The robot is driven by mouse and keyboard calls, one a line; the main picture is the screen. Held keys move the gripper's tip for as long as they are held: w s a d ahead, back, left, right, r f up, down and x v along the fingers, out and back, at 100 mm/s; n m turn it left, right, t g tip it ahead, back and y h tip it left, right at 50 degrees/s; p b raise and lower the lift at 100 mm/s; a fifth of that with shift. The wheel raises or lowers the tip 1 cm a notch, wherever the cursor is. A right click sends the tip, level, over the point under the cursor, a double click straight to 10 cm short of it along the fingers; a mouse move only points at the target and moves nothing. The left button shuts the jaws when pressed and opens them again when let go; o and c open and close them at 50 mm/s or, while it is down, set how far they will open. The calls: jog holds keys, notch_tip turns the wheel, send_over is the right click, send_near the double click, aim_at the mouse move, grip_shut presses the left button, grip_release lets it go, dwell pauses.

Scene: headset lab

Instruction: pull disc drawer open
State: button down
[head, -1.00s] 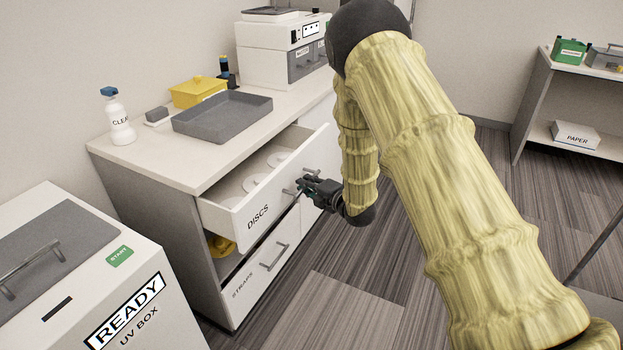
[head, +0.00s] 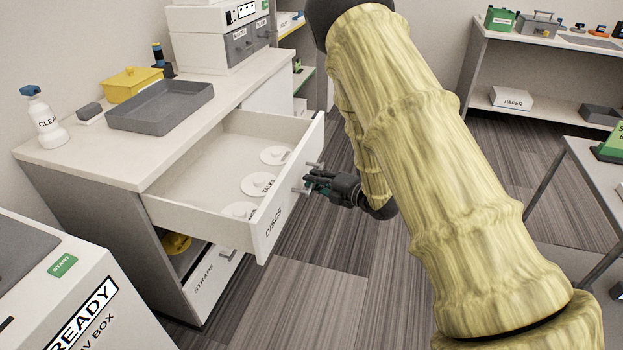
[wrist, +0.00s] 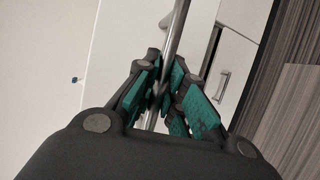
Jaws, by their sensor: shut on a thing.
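The white disc drawer (head: 262,240), marked DISCS, stands well out from the cabinet in the head view. Several white discs (head: 257,185) lie inside it, near its front. My gripper (head: 308,183) is at the drawer front and shut on the metal bar handle. In the wrist view the handle (wrist: 178,35) runs between the teal finger pads of my gripper (wrist: 163,95). Part of the handle is hidden by the fingers.
Below is the STRAPS drawer (head: 213,283), with a yellow thing (head: 177,243) above it. A grey tray (head: 160,108) and a spray bottle (head: 43,118) stand on the cabinet top. The UV box (head: 75,300) is at front left. Floor right of the drawer is clear.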

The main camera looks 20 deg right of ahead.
dwell(0.3)
jog(key=c, duration=1.5)
grip_release()
jog(key=shift+d, duration=0.1)
jog(key=v, duration=1.2)
jog(key=shift+f, duration=0.1)
